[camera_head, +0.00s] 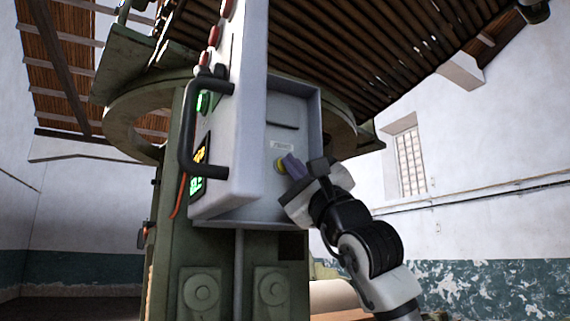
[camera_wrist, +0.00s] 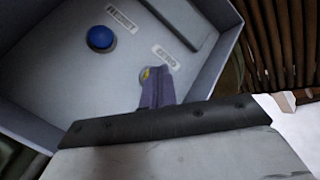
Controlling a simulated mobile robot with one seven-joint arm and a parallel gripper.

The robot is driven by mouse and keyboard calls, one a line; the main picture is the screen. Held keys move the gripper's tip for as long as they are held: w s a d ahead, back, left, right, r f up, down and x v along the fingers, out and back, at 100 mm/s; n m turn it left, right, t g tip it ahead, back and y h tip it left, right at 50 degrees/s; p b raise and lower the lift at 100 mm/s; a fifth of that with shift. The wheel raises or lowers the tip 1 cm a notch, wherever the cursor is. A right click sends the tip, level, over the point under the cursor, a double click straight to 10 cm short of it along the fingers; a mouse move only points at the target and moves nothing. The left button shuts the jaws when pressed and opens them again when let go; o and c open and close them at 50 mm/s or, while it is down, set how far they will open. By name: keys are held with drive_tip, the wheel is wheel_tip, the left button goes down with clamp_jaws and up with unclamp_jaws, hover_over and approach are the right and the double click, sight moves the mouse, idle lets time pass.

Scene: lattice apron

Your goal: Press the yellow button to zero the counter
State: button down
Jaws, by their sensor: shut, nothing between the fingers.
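The yellow button (camera_head: 280,166) sits on the grey panel inside a recessed control box (camera_head: 255,190). In the wrist view a sliver of the yellow button (camera_wrist: 146,74) shows just past my fingertips, below a label that seems to read ZERO. My gripper (camera_head: 287,163) is shut and empty. Its purple-grey fingers (camera_wrist: 157,88) point at the button and partly cover it. The tips are at or very near the button; I cannot tell whether they touch it or whether it is pressed in. The counter is not clearly identifiable.
A blue button (camera_wrist: 100,37) labelled RESET sits on the same panel, left of the yellow one in the wrist view. The box's raised side walls (camera_wrist: 225,60) surround the panel. A dark handle (camera_head: 186,130) and green and yellow displays (camera_head: 200,160) are on the box's left face.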

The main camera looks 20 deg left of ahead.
drive_tip(key=shift+w+a, duration=0.15)
idle(0.5)
drive_tip(key=shift+s+d+b, duration=0.45)
drive_tip(key=shift+s+d, duration=0.15)
drive_tip(key=shift+d, duration=0.15)
drive_tip(key=shift+s+d+b, duration=0.55)
drive_tip(key=shift+s+d, duration=0.25)
drive_tip(key=shift+d, duration=0.2)
drive_tip(key=shift+s+d+b, duration=0.5)
drive_tip(key=shift+s+d, duration=0.25)
drive_tip(key=shift+d, duration=0.2)
